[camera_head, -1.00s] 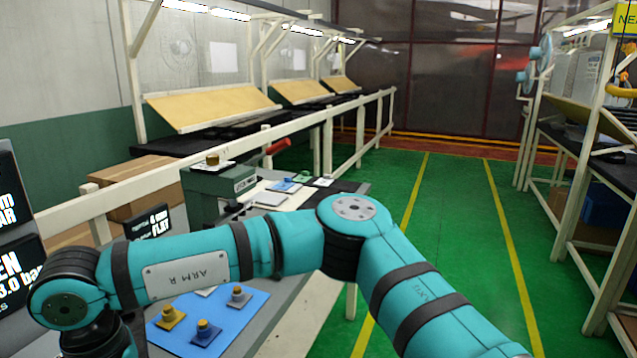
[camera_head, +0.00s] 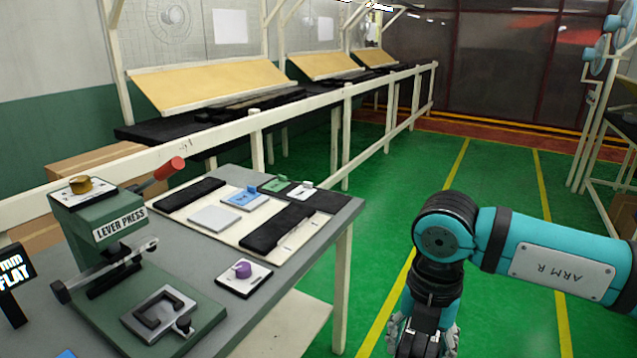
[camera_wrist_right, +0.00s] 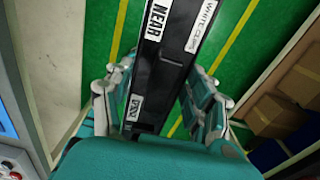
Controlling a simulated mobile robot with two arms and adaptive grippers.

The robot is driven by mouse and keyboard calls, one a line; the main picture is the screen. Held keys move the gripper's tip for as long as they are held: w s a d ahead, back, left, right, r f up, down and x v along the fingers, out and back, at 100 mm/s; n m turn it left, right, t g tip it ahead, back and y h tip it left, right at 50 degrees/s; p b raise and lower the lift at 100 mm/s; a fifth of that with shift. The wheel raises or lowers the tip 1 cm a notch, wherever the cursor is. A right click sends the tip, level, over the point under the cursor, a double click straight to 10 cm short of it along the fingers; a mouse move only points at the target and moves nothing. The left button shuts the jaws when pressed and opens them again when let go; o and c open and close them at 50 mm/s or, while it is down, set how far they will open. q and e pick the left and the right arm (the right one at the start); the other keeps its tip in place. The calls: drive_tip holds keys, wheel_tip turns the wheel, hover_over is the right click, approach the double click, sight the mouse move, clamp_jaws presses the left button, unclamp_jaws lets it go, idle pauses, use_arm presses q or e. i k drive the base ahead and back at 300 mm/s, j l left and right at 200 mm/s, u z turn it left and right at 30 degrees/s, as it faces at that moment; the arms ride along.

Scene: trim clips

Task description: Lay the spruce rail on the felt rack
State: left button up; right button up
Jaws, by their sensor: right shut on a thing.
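A dark rail (camera_wrist_right: 166,62) with white labels, one reading NEAR and one partly legible as WHITE-CLIPS, runs lengthwise through my right gripper (camera_wrist_right: 157,85) in the right wrist view. The fingers are shut on its two sides, above the green floor. In the head view my right gripper (camera_head: 424,338) points down at the bottom edge, right of the bench and apart from it; the rail cannot be made out there. A cream board with two black felt-like bars, apparently the felt rack (camera_head: 257,214), lies on the bench. My left gripper is not in view.
A green lever press (camera_head: 118,228) with a red handle stands on the grey bench (camera_head: 345,212), left of the rack. A card with a purple knob (camera_head: 243,271) lies in front. A white railing (camera_head: 348,120) runs behind. Floor right of the bench is clear.

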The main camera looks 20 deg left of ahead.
sight(277, 210)
drive_tip(key=i+u, duration=0.25)
drive_tip(key=i, duration=0.35)
drive_tip(key=i+l+u, duration=0.25)
drive_tip(key=i, duration=0.35)
drive_tip(key=i+j+u, duration=0.1)
drive_tip(key=u, duration=0.3)
drive_tip(key=i+u, duration=0.5)
drive_tip(key=u, duration=0.25)
drive_tip(key=i+l+u, duration=0.15)
drive_tip(key=u, duration=0.25)
